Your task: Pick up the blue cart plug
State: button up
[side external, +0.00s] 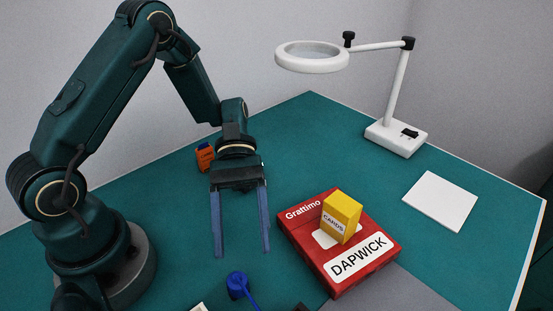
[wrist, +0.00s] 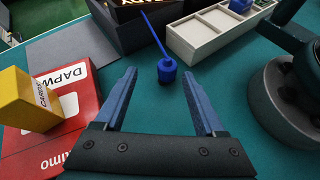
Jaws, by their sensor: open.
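The blue cart plug (side external: 237,284) stands on the green table near the bottom edge of the side external view, with a blue cable running off toward the lower right. In the wrist view the plug (wrist: 167,70) sits beyond the fingertips, roughly between their lines, and its cable rises to the upper left. My gripper (side external: 243,254) is open and empty, its two blue fingers pointing toward the plug but apart from it. The wrist view shows both fingers (wrist: 162,102) spread wide with bare table between them.
A red DAPWICK box (side external: 300,232) with a yellow card box (side external: 341,217) on it lies to the right. A compartmented beige tray (wrist: 205,35) is beyond the plug. An orange object (side external: 205,157), a magnifier lamp (side external: 395,137) and a white pad (side external: 440,200) stand farther back.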

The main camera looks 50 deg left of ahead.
aim_at(237, 284)
jog(key=shift+s+f+n+g+h, duration=0.25)
jog(key=shift+s+f, duration=0.1)
jog(key=shift+f, duration=0.25)
jog(key=shift+s+f+n+g+h, duration=0.15)
jog(key=shift+s+f+n+h, duration=0.15)
jog(key=shift+f, duration=0.25)
jog(key=shift+x, duration=2.5)
grip_shut()
